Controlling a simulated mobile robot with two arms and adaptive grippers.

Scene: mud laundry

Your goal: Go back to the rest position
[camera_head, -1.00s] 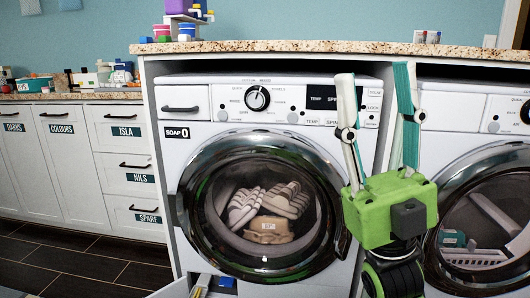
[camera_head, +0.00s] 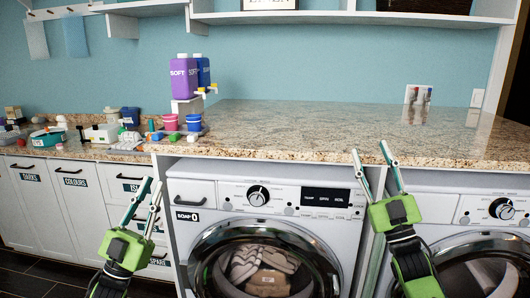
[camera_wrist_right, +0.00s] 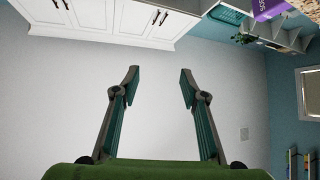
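My left gripper (camera_head: 146,190) is at the lower left of the head view, in front of the drawer column. Its fingers stand apart and hold nothing. My right gripper (camera_head: 373,155) is right of the centre, pointing up in front of the gap between the two washing machines. Its fingers are spread, and it is empty. In the right wrist view its two fingers (camera_wrist_right: 158,85) are wide apart with only wall behind them.
A second machine (camera_head: 455,208) stands at right. The granite counter (camera_head: 330,125) above is mostly clear.

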